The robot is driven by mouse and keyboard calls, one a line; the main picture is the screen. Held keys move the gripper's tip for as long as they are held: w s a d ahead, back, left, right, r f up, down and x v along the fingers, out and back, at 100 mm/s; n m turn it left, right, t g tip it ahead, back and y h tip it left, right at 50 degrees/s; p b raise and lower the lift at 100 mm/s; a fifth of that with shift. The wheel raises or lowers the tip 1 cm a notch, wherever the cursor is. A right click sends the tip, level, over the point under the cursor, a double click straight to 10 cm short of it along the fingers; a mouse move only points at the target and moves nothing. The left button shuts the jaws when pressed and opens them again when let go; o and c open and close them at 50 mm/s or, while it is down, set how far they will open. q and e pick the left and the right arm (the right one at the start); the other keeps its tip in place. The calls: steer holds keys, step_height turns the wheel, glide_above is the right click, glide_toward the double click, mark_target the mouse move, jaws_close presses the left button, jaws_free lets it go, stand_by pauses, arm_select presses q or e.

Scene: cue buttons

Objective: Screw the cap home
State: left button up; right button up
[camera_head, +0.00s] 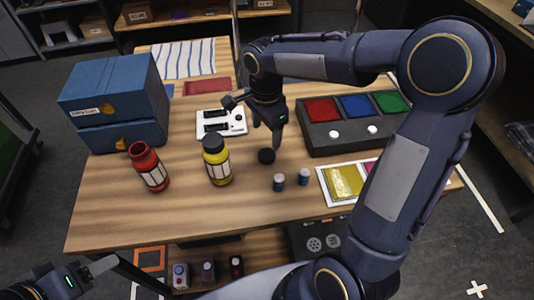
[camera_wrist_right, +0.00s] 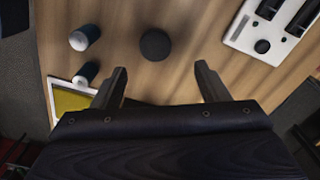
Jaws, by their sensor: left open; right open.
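A red bottle (camera_head: 149,168) with a pale label stands upright and uncapped at the left of the table. A yellow bottle (camera_head: 218,165) with a black cap on it stands to its right. A loose black cap (camera_head: 266,156) lies on the table right of the yellow bottle; it also shows in the right wrist view (camera_wrist_right: 155,45). My right gripper (camera_head: 267,136) is open and empty above the table, just behind the loose cap in the head view. Its fingers (camera_wrist_right: 162,84) are apart, with the cap beyond their tips. My left gripper (camera_head: 98,275) is open, low at the left, away from the table.
A dark button box (camera_head: 353,133) with red, blue and green panels is at the right. A white device (camera_head: 221,122) and stacked blue boxes (camera_head: 117,108) stand behind. The table's front left is clear.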

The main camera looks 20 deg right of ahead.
mark_target(267, 154)
steer(key=shift+f, duration=1.3)
steer(key=shift+s+f+p, duration=0.2)
steer(key=shift+f, duration=1.1)
steer(key=shift+s+f+p, duration=0.15)
steer(key=shift+f+p, duration=0.05)
steer(key=shift+f, duration=1.1)
steer(key=c, duration=1)
steer(key=shift+r, duration=0.15)
steer(key=shift+c, duration=0.2)
